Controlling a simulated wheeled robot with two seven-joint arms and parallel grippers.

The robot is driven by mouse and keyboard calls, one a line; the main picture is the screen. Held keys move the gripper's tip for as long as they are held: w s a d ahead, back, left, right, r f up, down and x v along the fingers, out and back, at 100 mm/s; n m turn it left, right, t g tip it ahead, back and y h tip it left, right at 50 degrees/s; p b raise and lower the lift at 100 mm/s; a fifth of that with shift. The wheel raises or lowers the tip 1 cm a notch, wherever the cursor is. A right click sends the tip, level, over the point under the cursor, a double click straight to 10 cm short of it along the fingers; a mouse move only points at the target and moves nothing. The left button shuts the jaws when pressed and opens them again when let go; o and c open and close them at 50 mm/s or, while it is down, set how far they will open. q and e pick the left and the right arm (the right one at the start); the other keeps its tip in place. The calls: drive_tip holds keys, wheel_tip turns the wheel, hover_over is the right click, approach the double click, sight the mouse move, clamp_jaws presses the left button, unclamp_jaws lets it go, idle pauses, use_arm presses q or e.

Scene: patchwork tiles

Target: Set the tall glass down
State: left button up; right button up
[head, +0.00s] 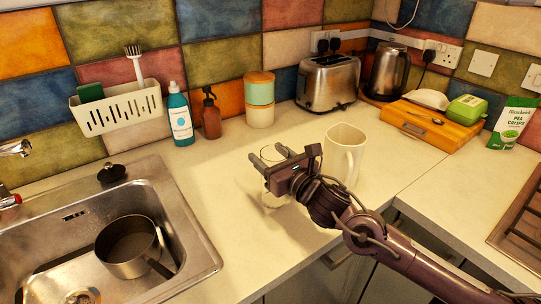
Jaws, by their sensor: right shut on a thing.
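My right gripper (269,156) reaches in from the lower right over the counter. It is shut on the tall glass (271,200), a clear glass that is mostly hidden behind the gripper. Its lower part shows faintly just below the gripper, close to the counter top. I cannot tell whether its base touches the counter. My left gripper is not in view.
A cream mug (343,152) stands just right of my gripper. The sink (190,222) with a saucepan (128,246) lies to the left. A canister (259,97), toaster (328,80) and soap bottles stand behind. The counter in front is clear.

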drive_tip(key=shift+f, duration=0.15)
drive_tip(key=o, duration=1.5)
drive_tip(key=shift+r, duration=0.2)
drive_tip(key=shift+s+d+f, duration=0.1)
drive_tip(key=shift+s+d, duration=0.05)
drive_tip(key=b+v, duration=0.2)
drive_tip(key=v, duration=0.9)
drive_tip(key=shift+s+d, duration=0.15)
drive_tip(key=shift+s, duration=0.1)
